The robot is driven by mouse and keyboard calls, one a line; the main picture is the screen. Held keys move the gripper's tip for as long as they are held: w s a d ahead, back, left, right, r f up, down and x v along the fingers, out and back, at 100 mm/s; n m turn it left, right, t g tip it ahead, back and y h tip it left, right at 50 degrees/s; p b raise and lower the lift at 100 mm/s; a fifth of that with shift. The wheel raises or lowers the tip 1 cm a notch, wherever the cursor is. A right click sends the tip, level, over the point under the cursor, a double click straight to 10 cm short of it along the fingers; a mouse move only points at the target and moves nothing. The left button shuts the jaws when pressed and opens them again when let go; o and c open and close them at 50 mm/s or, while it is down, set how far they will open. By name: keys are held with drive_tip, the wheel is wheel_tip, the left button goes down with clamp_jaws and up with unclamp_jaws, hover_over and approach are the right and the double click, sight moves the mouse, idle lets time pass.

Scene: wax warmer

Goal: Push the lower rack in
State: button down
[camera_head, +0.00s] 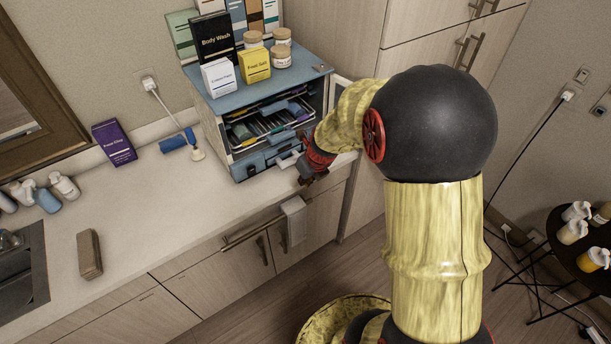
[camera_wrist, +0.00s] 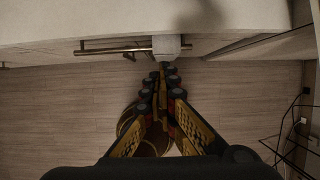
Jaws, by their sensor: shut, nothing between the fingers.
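The blue wax warmer (camera_head: 218,115) stands on the counter against the wall, its front open. Inside it are an upper rack (camera_head: 262,106) and a lower rack (camera_head: 268,128), both bearing coloured items. How far the lower rack sticks out is hard to tell. My gripper (camera_head: 305,180) is shut and empty, just right of and in front of the warmer's lower front, near the counter's edge. In the wrist view my gripper (camera_wrist: 160,72) points towards the cabinet front and floor; neither rack shows there. My forearm partly hides the warmer's right side.
Boxes (camera_head: 215,40) and jars (camera_head: 281,55) stand on top of the warmer. A glass-like door panel (camera_head: 341,90) stands open at its right. A towel (camera_head: 294,222) hangs from the cabinet rail below. The counter (camera_head: 170,205) left of the warmer is mostly clear.

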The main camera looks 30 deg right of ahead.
sight(240, 148)
drive_tip(key=w+d+f+n+t+h+b, duration=0.45)
drive_tip(key=w+f+n+b, duration=0.4)
drive_tip(key=b, duration=0.25)
drive_tip(key=w+a+n+t+y+b, duration=0.55)
drive_tip(key=a+n+t+b, duration=0.45)
drive_tip(key=a, duration=0.3)
drive_tip(key=shift+m+g+h, duration=0.25)
drive_tip(key=shift+g+h, duration=0.05)
drive_tip(key=shift+g, duration=0.15)
drive_tip(key=w+b, duration=0.1)
drive_tip(key=w, duration=0.3)
drive_tip(key=w+b, duration=0.1)
drive_tip(key=w, duration=0.4)
drive_tip(key=w+r+b, duration=0.1)
drive_tip(key=w+b, duration=0.1)
drive_tip(key=w, duration=0.3)
drive_tip(key=shift+a, duration=0.2)
